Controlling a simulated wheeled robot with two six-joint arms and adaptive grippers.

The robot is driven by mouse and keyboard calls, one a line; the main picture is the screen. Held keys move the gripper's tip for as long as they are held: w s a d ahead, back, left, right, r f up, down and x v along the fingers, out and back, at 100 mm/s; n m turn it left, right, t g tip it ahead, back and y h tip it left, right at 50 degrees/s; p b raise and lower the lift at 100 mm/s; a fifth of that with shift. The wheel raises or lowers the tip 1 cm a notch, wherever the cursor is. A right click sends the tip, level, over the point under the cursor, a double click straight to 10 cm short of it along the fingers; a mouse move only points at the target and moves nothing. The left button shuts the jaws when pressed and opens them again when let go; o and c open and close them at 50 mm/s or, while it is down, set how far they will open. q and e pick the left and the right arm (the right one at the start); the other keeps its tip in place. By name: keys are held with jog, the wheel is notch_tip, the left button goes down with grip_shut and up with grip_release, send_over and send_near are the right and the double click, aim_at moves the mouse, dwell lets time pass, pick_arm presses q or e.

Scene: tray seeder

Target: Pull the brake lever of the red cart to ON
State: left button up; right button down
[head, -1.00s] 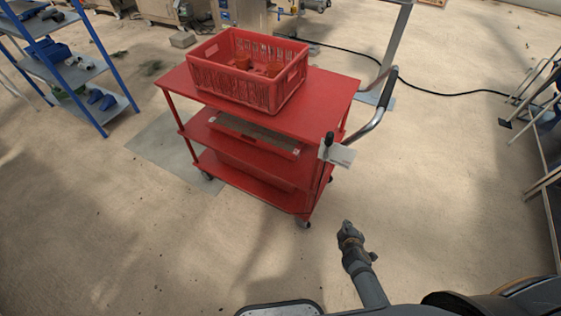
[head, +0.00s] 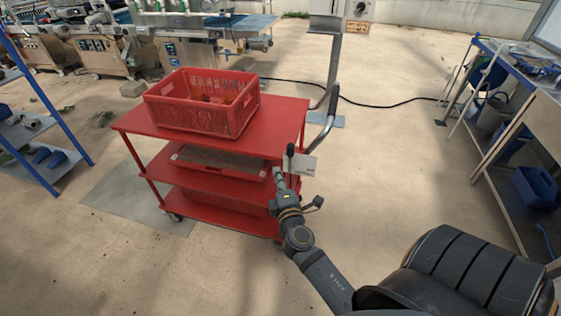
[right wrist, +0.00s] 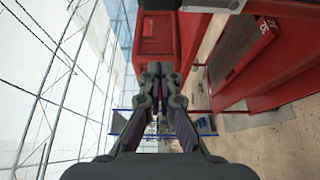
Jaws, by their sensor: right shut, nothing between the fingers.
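The red cart (head: 215,133) stands in the middle of the head view with three shelves. Its brake lever (head: 290,153), with a black grip, stands roughly upright beside a pale plate (head: 303,166) at the cart's near right corner. My right gripper (head: 277,174) is shut and empty, just below and left of the lever, seemingly apart from it. In the right wrist view its fingers (right wrist: 155,70) meet at the tips, with red cart parts ahead and to the right. The lettering on the plate is too small to read. My left gripper is not in view.
A red crate (head: 203,118) sits on the cart's top, and a tray (head: 215,163) is on the middle shelf. Floor to the right is clear up to a workbench (head: 510,90).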

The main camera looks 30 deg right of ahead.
aim_at(290, 159)
jog(key=w+d+p, duration=0.3)
jog(key=w+d, duration=0.3)
jog(key=shift+w+d, duration=0.2)
jog(key=shift+d, duration=0.1)
